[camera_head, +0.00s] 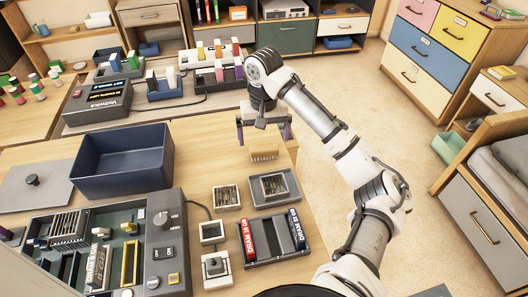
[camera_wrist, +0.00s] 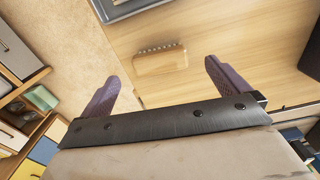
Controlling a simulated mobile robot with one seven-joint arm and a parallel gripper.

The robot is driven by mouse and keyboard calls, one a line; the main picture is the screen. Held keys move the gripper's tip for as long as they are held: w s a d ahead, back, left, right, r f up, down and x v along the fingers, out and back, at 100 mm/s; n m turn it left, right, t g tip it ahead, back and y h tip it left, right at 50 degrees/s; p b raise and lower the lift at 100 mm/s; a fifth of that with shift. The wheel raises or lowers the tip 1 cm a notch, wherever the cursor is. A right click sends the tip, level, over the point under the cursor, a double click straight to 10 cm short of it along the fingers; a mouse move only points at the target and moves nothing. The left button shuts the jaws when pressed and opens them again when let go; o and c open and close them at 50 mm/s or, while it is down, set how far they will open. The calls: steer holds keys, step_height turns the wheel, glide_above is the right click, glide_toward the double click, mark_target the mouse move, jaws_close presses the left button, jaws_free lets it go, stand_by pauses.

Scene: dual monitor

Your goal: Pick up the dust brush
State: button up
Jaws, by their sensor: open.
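The dust brush (camera_head: 264,154) is a small tan wooden block with a row of bristles. It lies on the wooden table near its right edge. In the wrist view the brush (camera_wrist: 160,61) lies ahead of the fingers, roughly centred between them, bristles toward the top of the picture. My gripper (camera_head: 263,133) is above and just behind the brush in the head view, with its fingers spread apart. In the wrist view my gripper (camera_wrist: 161,76) has two purple finger pads wide apart with nothing between them. The brush appears apart from both fingers.
A grey tray with a square part (camera_head: 275,188) lies just in front of the brush. A small square frame (camera_head: 227,197) and a holder with red and blue items (camera_head: 273,236) are nearby. A dark blue bin (camera_head: 125,165) stands left. Bare tabletop surrounds the brush.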

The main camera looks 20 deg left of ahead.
mark_target(264, 147)
steer(key=shift+w+a+f, duration=0.1)
steer(key=shift+w+f, duration=0.1)
steer(key=shift+f, duration=1.25)
steer(key=shift+w+f, duration=0.15)
steer(key=shift+f, duration=1.3)
steer(key=c, duration=1)
step_height(264, 147, up, 20)
steer(key=shift+p, duration=0.5)
